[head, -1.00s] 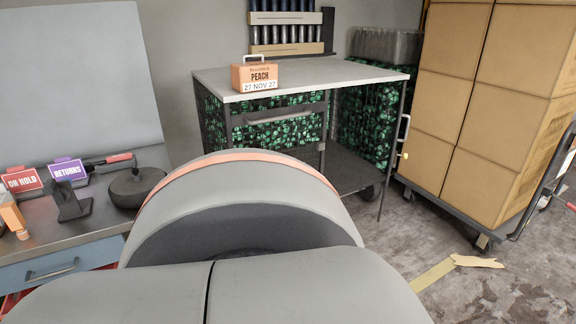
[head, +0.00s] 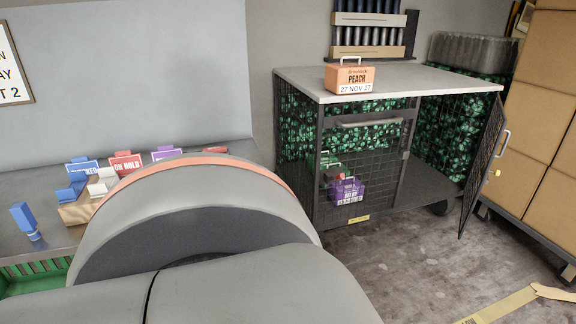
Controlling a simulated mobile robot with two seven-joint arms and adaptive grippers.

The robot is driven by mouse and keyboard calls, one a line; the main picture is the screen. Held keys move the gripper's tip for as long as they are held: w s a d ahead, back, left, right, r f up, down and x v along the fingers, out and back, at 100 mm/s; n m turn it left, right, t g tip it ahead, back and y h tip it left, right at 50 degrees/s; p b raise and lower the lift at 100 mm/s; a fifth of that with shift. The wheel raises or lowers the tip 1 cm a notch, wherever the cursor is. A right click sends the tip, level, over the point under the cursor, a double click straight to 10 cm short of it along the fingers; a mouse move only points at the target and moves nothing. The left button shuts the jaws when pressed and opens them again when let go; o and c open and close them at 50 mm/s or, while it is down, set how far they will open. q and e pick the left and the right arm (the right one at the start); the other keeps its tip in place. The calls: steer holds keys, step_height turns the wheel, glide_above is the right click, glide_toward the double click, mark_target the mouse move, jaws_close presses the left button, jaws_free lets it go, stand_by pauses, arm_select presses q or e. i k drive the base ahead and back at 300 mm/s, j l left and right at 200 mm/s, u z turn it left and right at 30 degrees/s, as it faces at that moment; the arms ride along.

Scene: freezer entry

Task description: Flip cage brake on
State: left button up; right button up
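The wire-mesh cage (head: 362,150) stands ahead against the wall, with a pale flat top (head: 430,83). Its mesh door (head: 484,170) hangs open at the right, with a pale handle and a small yellow part. Neither of my grippers is in view.
An orange PEACH box (head: 349,79) sits on the cage top. A metal counter with label holders, including ON HOLD (head: 126,163), is at the left. Stacked cartons (head: 540,125) on a trolley stand close at right. The floor (head: 410,255) before the cage is clear, with yellow tape.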

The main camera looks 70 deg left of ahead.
mark_target(341, 175)
steer(key=u, duration=1.95)
steer(key=z, duration=2.65)
steer(key=i+j+u, duration=0.1)
steer(key=i+u, duration=0.25)
steer(key=i+l+u, duration=0.1)
steer(key=i+u, duration=0.25)
steer(key=i, duration=0.2)
steer(key=i+l+u, duration=0.15)
steer(key=i+u, duration=0.25)
steer(key=i+j+u, duration=0.1)
steer(key=i+u, duration=0.6)
steer(key=i+l+u, duration=0.1)
steer(key=i+u, duration=0.7)
steer(key=i, duration=0.15)
steer(key=i+l+u, duration=0.1)
steer(key=i+u, duration=0.35)
steer(key=i, duration=0.15)
